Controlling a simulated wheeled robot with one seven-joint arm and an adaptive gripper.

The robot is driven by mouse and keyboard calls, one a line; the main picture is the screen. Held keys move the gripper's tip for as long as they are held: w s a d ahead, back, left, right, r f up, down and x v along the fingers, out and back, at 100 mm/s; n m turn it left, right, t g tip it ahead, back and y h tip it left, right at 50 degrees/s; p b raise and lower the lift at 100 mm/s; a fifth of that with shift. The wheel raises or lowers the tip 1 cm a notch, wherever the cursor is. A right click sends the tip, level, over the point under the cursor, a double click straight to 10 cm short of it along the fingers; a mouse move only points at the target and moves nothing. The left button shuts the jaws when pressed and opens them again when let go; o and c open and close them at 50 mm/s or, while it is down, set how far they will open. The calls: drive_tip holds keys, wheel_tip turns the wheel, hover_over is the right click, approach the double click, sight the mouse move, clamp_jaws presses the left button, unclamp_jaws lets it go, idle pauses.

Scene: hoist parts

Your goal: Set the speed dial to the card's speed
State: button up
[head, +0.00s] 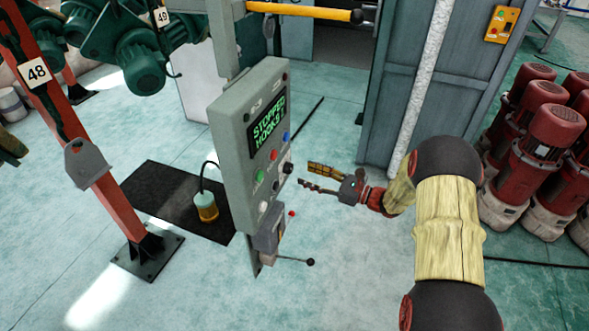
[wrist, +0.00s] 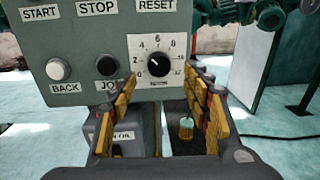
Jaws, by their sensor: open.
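The speed dial (wrist: 158,64) is a black knob on a white numbered plate (wrist: 145,46) at the panel's lower right corner in the wrist view. Its white pointer line seems to point up and left; the exact mark is too small to tell. In the head view the dial (head: 288,168) sits on the panel's front face. My gripper (head: 308,175) is open and empty, just right of the dial. In the wrist view its yellow-padded fingers (wrist: 160,88) stand apart at both sides of the dial, apparently not touching it. I see no readable speed card.
The grey control panel (head: 228,125) carries a green display reading "STOPPED HOOKS" and several buttons, with BACK (wrist: 58,69) and a black jog button (wrist: 106,65) left of the dial. A lever (head: 310,262) juts out below. Red motors (head: 545,140) stand at right.

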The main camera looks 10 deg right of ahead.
sight(292, 169)
drive_tip(key=x, duration=0.5)
drive_tip(key=shift+w+a, duration=0.2)
drive_tip(key=shift+a, duration=0.1)
drive_tip(key=shift+c, duration=1.4)
drive_tip(key=c, duration=0.9)
